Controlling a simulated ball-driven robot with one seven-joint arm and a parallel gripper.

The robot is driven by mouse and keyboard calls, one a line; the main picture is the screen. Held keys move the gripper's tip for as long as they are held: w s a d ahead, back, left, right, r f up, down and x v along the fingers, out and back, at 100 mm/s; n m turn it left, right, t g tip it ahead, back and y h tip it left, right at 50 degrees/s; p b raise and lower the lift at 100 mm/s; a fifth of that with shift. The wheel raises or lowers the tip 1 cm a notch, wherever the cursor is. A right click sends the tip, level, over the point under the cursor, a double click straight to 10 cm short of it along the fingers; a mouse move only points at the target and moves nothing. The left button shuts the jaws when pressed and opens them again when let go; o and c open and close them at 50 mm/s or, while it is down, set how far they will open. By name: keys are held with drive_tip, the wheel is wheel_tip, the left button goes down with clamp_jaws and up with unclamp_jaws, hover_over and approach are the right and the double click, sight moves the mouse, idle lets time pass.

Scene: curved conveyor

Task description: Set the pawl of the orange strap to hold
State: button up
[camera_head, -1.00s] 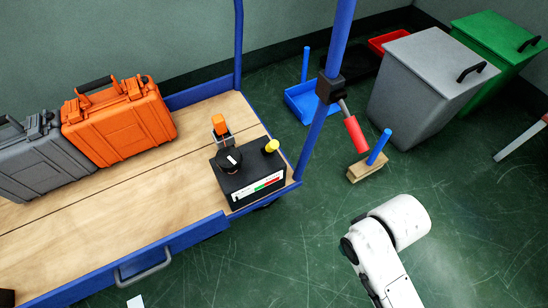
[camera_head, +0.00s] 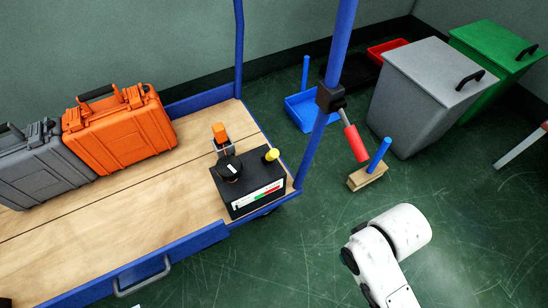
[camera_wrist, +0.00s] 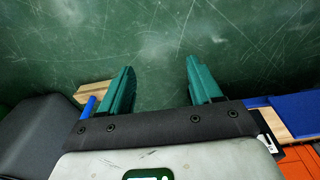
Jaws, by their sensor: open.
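A black box (camera_head: 229,198) with a red and green marked strip on its front stands on the cart's right end. On it are a black round drum (camera_head: 229,170), an orange-tipped lever (camera_head: 219,132) standing up behind the drum, and a yellow knob (camera_head: 271,155) at the right. I cannot make out an orange strap or tell the pawl's setting. My gripper shows in the wrist view with its two teal fingers (camera_wrist: 159,84) apart and nothing between them, over green floor. In the head view my white arm is right of the cart, apart from the box; its fingers are hidden.
The wooden-topped cart (camera_head: 95,230) has blue posts and carries orange (camera_head: 120,135) and grey (camera_head: 40,172) cases. A red-handled lever (camera_head: 355,142) hangs on the near post. A wooden block with a blue peg (camera_head: 366,178) and a grey bin (camera_head: 420,95) stand beyond. Floor around my arm is clear.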

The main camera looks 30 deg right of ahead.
sight(271, 154)
drive_tip(key=shift+w, duration=0.35)
drive_tip(key=shift+c, duration=1.2)
drive_tip(key=w+d+r+t+h+p, duration=0.15)
drive_tip(key=w+t+p, duration=0.6)
drive_tip(key=w, duration=0.75)
drive_tip(key=w+a+r+n+t+y+p, duration=0.3)
drive_tip(key=w+a+r+t+y+p, duration=0.15)
drive_tip(key=a+r+t, duration=0.35)
drive_tip(key=shift+t, duration=0.65)
drive_tip(key=w+b, duration=0.1)
drive_tip(key=w, duration=0.2)
drive_tip(key=w+a+b, duration=0.1)
drive_tip(key=w, duration=0.1)
drive_tip(key=w+f+b, duration=0.1)
drive_tip(key=w, duration=0.2)
drive_tip(key=shift+w+a, duration=0.15)
drive_tip(key=shift+w, duration=0.15)
drive_tip(key=shift+w+a+r+b, duration=0.1)
drive_tip(key=shift+w+b, duration=0.2)
drive_tip(key=shift+w, duration=0.4)
